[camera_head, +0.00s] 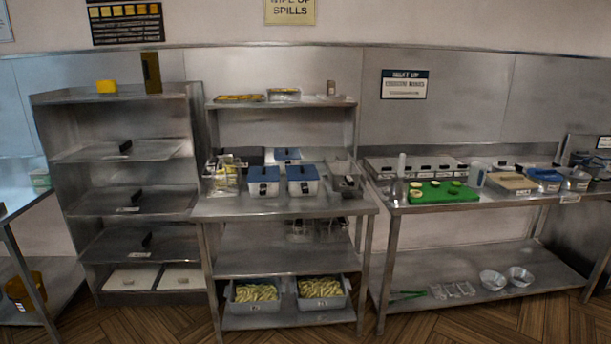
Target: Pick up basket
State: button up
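Several things could be the basket. On the left end of the middle metal table stands a small wire-like basket (224,176) with pale and yellow items in or behind it. A darker open wire-like basket (346,180) stands on the right end of the same table. More dark wire shapes, perhaps baskets (318,229), sit on the shelf under the table top, partly in shadow. My gripper is not in view, so I cannot see its state or where it is relative to them.
Two blue-lidded containers (263,181) (303,180) stand between the baskets. Two bins of fries (255,294) (323,290) sit on the bottom shelf. A green cutting board (440,198) lies on the right table. A metal shelf rack (130,203) stands left. Wooden floor shows in front.

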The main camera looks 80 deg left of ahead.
aim_at(220, 172)
jog(key=u, duration=3.95)
jog(key=i, duration=1.5)
jog(key=z, duration=0.3)
